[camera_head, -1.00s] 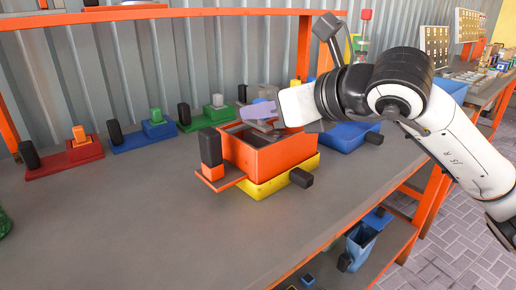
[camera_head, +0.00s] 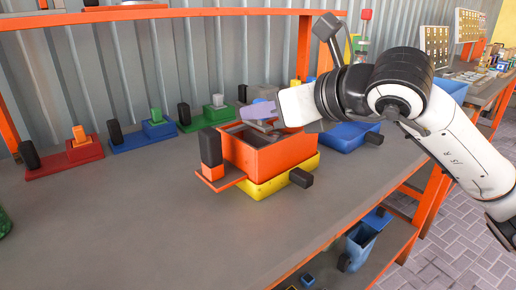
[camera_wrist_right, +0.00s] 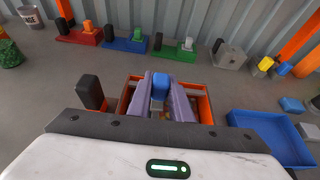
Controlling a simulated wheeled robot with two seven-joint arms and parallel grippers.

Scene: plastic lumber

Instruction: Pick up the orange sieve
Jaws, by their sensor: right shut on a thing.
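The orange sieve (camera_head: 262,154) is an open orange box with a black upright handle on a small ledge at its left. It sits on a yellow box (camera_head: 262,188) on the grey table. My right gripper (camera_head: 262,110) reaches over the sieve's top from the right. In the right wrist view its two purple fingers (camera_wrist_right: 170,100) point down at the sieve (camera_wrist_right: 207,104) and are closed on a small blue block (camera_wrist_right: 160,80). The sieve's black handle (camera_wrist_right: 91,88) stands left of the fingers, apart from them. The fingertips are partly hidden. My left gripper is out of view.
A blue tray (camera_head: 350,135) lies to the right. Along the back wall stand red (camera_head: 65,158), blue (camera_head: 142,137) and green (camera_head: 205,118) bases with black handles. An orange shelf frame (camera_head: 303,50) rises behind.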

